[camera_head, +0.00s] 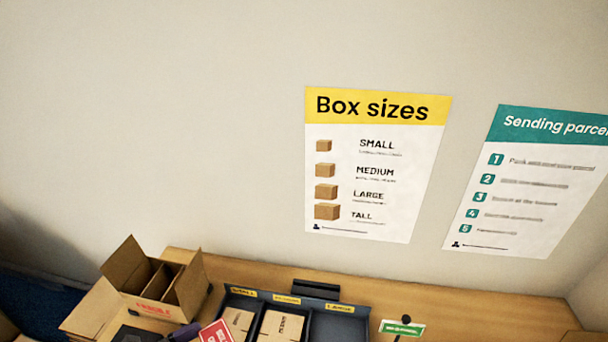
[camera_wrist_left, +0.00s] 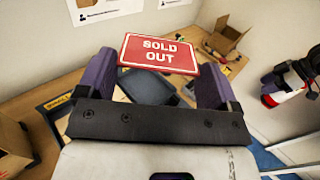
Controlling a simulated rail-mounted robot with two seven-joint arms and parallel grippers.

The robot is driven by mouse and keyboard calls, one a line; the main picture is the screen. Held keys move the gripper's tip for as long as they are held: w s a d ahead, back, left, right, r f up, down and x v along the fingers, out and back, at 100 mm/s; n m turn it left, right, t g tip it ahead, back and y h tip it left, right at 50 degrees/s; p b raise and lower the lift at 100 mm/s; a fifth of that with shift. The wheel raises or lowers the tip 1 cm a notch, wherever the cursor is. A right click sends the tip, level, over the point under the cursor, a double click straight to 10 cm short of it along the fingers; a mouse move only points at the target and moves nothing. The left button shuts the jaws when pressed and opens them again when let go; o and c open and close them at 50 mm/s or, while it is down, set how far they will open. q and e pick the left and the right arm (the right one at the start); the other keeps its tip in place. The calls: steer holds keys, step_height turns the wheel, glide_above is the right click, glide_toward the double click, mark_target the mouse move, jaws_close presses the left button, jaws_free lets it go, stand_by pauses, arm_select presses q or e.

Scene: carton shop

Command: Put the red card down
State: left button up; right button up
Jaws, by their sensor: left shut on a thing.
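The red card (camera_wrist_left: 158,53) reads "SOLD OUT" in white and is held between the purple fingers of my left gripper (camera_wrist_left: 156,72). In the head view the red card (camera_head: 216,332) shows at the bottom edge, partly cut off, in front of the blue tray. A purple finger of my left gripper (camera_head: 186,332) shows beside it. The left gripper is shut on the card. I cannot see what lies directly under the card.
An open carton with dividers (camera_head: 155,282) stands at the left. A blue tray (camera_head: 340,326) has flat cartons in its left and middle compartments; the right one looks empty. A small green sign (camera_head: 402,328) stands right of it. The wooden table (camera_head: 480,312) is clear further right.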

arm_select(q)
steer(key=shift+r+p, duration=1.35)
steer(key=shift+r, duration=0.2)
arm_select(e)
steer(key=shift+d+r, duration=0.15)
steer(key=shift+r, duration=1.85)
arm_select(q)
steer(key=shift+f, duration=0.1)
arm_select(e)
steer(key=shift+f, duration=0.1)
